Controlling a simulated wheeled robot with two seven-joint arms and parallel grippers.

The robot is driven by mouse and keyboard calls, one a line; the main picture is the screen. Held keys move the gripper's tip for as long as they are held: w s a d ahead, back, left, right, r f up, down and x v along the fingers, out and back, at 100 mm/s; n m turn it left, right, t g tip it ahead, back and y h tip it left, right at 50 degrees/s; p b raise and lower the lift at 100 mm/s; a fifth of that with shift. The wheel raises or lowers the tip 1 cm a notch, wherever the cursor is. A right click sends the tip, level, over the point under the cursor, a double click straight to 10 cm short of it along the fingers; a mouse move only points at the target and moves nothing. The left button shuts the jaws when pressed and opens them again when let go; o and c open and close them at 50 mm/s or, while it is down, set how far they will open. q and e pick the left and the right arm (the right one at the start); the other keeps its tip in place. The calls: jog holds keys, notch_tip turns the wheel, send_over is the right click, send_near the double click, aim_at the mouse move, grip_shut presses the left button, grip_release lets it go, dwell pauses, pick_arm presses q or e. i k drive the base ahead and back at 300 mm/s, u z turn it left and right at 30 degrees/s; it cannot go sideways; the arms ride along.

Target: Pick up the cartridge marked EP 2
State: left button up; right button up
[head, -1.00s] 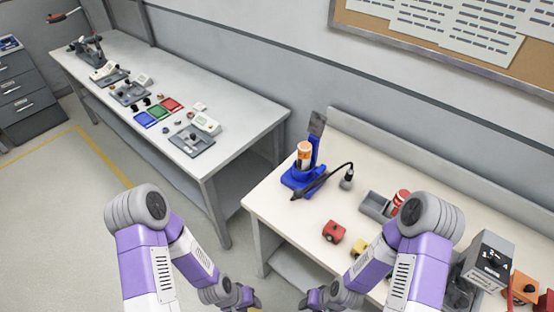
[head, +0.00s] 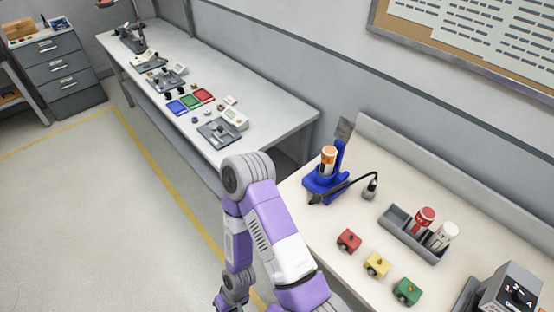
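Three cartridges show on the right-hand bench. One with an orange cap (head: 328,158) stands in a blue holder (head: 322,187). A red one (head: 424,219) and a white one (head: 443,235) stand side by side in a grey tray (head: 396,222). Their markings are too small to read, so I cannot tell which is EP 2. My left gripper is out of view.
Red (head: 349,240), yellow (head: 376,264) and green (head: 407,291) blocks lie along the bench front. A black cable tool (head: 370,187) is by the holder. A grey box (head: 508,291) stands at lower right. Another bench (head: 270,113) stands behind; floor at left is clear.

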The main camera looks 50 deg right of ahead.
aim_at(329, 154)
jog(key=u, duration=0.1)
jog(key=i, duration=1.75)
jog(key=z, duration=2.65)
